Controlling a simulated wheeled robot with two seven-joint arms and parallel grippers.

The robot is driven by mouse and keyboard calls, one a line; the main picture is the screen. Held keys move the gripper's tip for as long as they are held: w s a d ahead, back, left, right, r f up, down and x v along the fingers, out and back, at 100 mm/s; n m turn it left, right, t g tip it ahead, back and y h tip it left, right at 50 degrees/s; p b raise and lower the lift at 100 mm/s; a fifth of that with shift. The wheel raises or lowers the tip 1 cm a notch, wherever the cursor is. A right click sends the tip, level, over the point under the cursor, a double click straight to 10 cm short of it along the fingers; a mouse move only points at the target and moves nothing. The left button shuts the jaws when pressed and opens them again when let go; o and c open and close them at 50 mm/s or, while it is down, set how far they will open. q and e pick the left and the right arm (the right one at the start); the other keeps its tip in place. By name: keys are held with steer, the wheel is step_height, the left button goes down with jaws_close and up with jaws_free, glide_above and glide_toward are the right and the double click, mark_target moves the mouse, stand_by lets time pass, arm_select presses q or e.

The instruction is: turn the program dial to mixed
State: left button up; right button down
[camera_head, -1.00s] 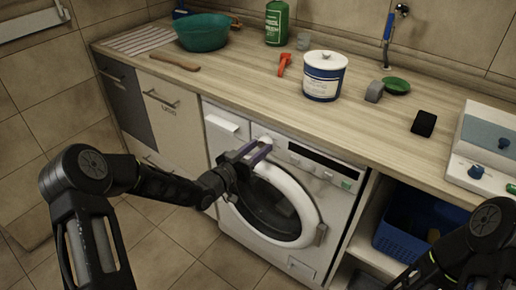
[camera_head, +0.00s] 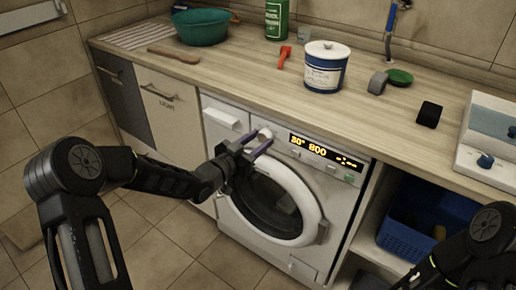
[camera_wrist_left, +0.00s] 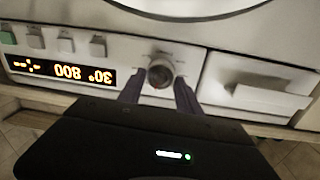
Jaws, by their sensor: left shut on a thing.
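The program dial (camera_head: 265,134) is a round white knob on the washing machine's front panel, left of the lit display (camera_head: 317,149). My left gripper (camera_head: 259,141) is at the dial, its purple fingers reaching toward it from the front. In the left wrist view the dial (camera_wrist_left: 160,72) sits between the two fingertips (camera_wrist_left: 160,84), and the jaws are shut on it. The display shows "30° 800" in orange; it appears upside down in the left wrist view (camera_wrist_left: 62,71). The dial's labels are too small to read. My right arm shows at the lower right, its gripper out of view.
The washing machine (camera_head: 230,187) stands under a wooden counter (camera_head: 240,77), with its round door below the dial. A detergent drawer (camera_head: 222,117) is left of the dial. A blue basket (camera_head: 400,238) sits in the shelf to the right. A white-blue tub (camera_head: 325,75) stands on the counter.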

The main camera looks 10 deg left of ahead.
arm_select(q)
steer(key=m+b, duration=0.2)
steer(key=b, duration=0.2)
steer(key=m+b, duration=0.3)
steer(key=b, duration=0.1)
steer(key=m+b, duration=0.3)
steer(key=b, duration=0.2)
steer(key=shift+s+d+f+y, duration=0.1)
steer(key=shift+d+f+y, duration=0.05)
steer(key=shift+f+y, duration=0.2)
steer(key=m+b, duration=0.4)
steer(key=b, duration=0.3)
steer(key=shift+d+m+y, duration=0.1)
steer(key=shift+m+y, duration=0.15)
steer(key=shift+m, duration=0.05)
steer(key=shift+r+m+b, duration=0.2)
steer(key=shift+m+b, duration=0.5)
steer(key=shift+b, duration=0.05)
arm_select(e)
step_height(320, 180, down, 23)
steer(key=w+d, duration=0.1)
steer(key=w, duration=0.1)
steer(key=shift+w+d+m+t, duration=0.15)
steer(key=shift+d+m+t, duration=0.15)
steer(key=shift+d, duration=0.05)
steer(key=shift+r, duration=0.1)
arm_select(q)
steer(key=o, duration=1.4)
steer(key=shift+c, duration=0.2)
